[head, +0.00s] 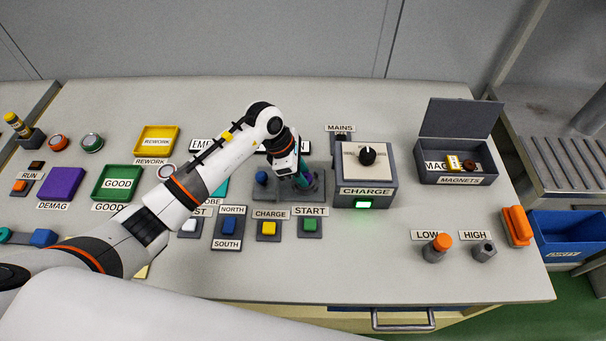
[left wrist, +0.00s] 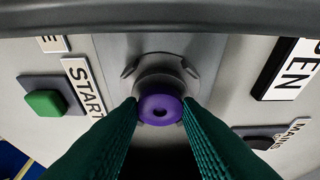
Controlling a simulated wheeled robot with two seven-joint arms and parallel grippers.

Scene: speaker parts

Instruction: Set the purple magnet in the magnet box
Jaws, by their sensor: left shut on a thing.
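My left gripper (head: 302,184) has its green fingers down at the right part of a grey fixture (head: 262,194) in the middle of the table. In the left wrist view the fingers are shut on the purple magnet (left wrist: 160,108), a ring with a small hole. A round grey seat (left wrist: 160,72) shows right behind the magnet; I cannot tell whether they touch. In the head view the gripper largely hides the magnet. The magnet box (head: 455,178) stands at the right with its lid up and its front labelled MAGNETS. My right gripper is not in view.
The grey CHARGE box (head: 364,174) with a black knob stands between the gripper and the magnet box. A yellow piece (head: 453,162) and a brown piece (head: 469,165) lie in the magnet box. LOW (head: 437,247) and HIGH (head: 484,251) posts stand in front of it.

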